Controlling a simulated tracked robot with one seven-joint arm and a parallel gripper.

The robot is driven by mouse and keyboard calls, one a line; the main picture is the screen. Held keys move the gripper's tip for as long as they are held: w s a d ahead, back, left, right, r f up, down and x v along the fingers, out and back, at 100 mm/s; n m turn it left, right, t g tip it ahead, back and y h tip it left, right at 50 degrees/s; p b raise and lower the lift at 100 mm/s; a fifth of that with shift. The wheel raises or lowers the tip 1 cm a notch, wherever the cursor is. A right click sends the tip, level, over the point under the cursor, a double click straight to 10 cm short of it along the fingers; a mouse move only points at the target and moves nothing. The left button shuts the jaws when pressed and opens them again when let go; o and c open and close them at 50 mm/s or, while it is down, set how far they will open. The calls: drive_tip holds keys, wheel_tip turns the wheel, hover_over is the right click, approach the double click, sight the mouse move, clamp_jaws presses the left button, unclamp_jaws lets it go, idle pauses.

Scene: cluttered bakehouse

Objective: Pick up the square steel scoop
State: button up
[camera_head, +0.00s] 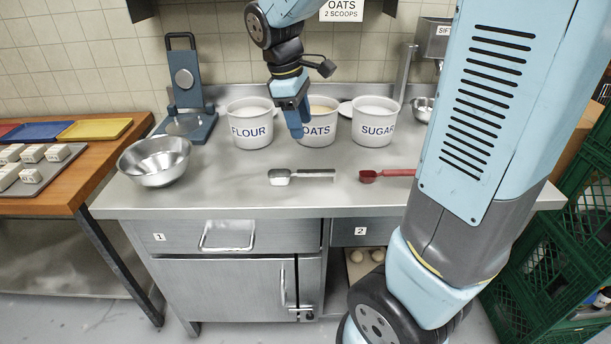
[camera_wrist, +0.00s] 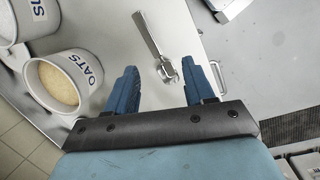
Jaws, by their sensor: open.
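The square steel scoop (camera_head: 300,176) lies flat on the steel counter (camera_head: 225,190), near its front edge. Its bowl is to the left and its handle points right. My gripper (camera_head: 297,130) hangs above the counter in front of the OATS tub, behind the scoop in the head view and apart from it. In the wrist view, my gripper (camera_wrist: 160,70) is open, with nothing held. The scoop (camera_wrist: 150,35) shows there beyond the fingers, its bowl end between them and its handle running up and left.
FLOUR (camera_head: 250,128), OATS (camera_head: 318,133) and SUGAR (camera_head: 373,126) tubs line the back. A red scoop (camera_head: 370,176) lies to the right, partly behind my arm. Counter around the steel scoop is clear.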

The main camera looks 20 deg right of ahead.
sight(304, 171)
drive_tip(key=w+a+f+n+g+h, duration=0.1)
drive_tip(key=w+a+f+n+h, duration=0.1)
drive_tip(key=w+f+n, duration=0.25)
drive_tip(key=shift+m, duration=0.45)
drive_tip(key=x, duration=0.9)
drive_tip(key=a+x, duration=0.1)
drive_tip(key=x, duration=0.3)
drive_tip(key=shift+d+f, duration=0.1)
drive_tip(key=shift+f, duration=0.5)
clamp_jaws()
